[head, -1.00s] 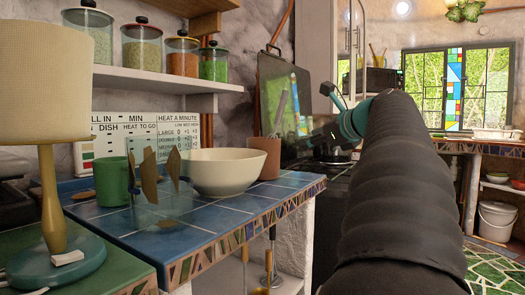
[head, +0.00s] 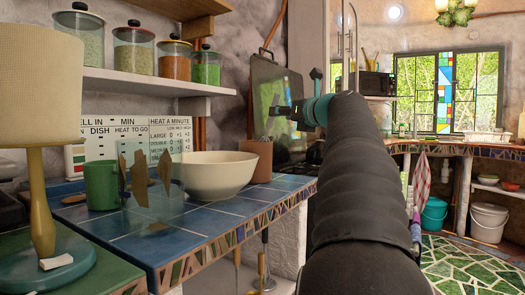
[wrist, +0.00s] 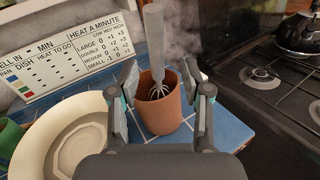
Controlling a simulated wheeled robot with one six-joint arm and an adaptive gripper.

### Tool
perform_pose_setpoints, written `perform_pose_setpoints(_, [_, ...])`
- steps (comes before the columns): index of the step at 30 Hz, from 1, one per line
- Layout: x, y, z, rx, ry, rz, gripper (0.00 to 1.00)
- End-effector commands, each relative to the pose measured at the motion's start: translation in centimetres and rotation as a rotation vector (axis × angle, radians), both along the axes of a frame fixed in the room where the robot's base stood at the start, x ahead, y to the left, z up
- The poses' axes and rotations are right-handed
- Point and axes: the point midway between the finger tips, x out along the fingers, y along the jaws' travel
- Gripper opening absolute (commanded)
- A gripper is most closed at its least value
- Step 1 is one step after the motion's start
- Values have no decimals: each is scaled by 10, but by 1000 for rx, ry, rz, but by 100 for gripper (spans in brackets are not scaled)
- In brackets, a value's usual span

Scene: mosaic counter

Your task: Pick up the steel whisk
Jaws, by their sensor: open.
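The steel whisk (wrist: 155,45) stands in a terracotta pot (wrist: 163,115) in the wrist view, grey handle up and wire loops down inside the pot's mouth. The pot (head: 256,162) also shows in the head view, at the back right of the blue tiled counter; my gripper hides much of the whisk there. My gripper (wrist: 161,74) is open and empty. Its two fingers appear on either side of the pot and whisk in the wrist view. In the head view my gripper (head: 284,110) is above and slightly right of the pot. I cannot tell whether it touches anything.
A cream bowl (head: 215,176) stands just left of the pot. A green mug (head: 101,185) and a clear container (head: 153,208) with brown pieces stand further left. A stove (wrist: 270,90) with a kettle (wrist: 300,33) is to the right. A shelf (head: 160,88) with jars hangs above the counter.

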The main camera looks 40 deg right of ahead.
Motion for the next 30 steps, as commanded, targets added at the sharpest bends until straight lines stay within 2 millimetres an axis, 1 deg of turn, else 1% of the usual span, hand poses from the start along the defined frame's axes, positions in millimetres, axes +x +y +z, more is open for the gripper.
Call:
perform_pose_setpoints(5, [12,0,0,-1,1,1,49])
perform_pose_setpoints(9, [32,1,0,-1,1,3,49])
perform_pose_setpoints(14, [50,-1,0,-1,2,1,49])
perform_pose_setpoints(18, [55,-2,1,-1,-1,-1,49])
perform_pose_setpoints(23, [55,-2,0,-1,0,-1,49])
perform_pose_setpoints(24, [55,-2,0,-1,0,-1,44])
perform_pose_setpoints(26, [55,-2,0,-1,0,-1,29])
perform_pose_setpoints(27, [55,-2,0,-1,0,-1,19])
perform_pose_setpoints(29, [55,-2,0,-1,0,-1,4])
perform_pose_setpoints(30, [55,-2,0,-1,0,-1,0])
